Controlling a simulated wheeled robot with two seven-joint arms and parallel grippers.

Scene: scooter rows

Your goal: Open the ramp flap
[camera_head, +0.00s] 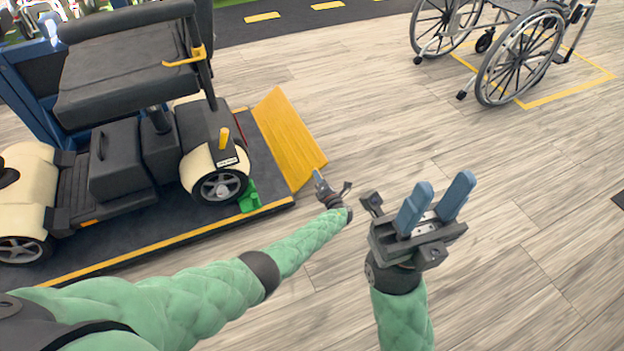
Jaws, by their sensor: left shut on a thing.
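The yellow ramp flap (287,137) is at the right end of the dark platform (170,228) that carries a scooter. It leans out to the right from the platform's edge; I cannot tell whether its outer edge touches the floor. My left gripper (318,176) is at the flap's near outer corner, shut on its edge; the fingertips are small and partly hidden. My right gripper (440,194) is in front and to the right, its blue fingers apart, with nothing between them, away from the flap.
The cream and black scooter (150,130) stands on the platform, with a green chock (250,197) by its near right wheel. A wheelchair (520,55) stands at the upper right in a yellow floor outline (580,88). The wood floor between is clear.

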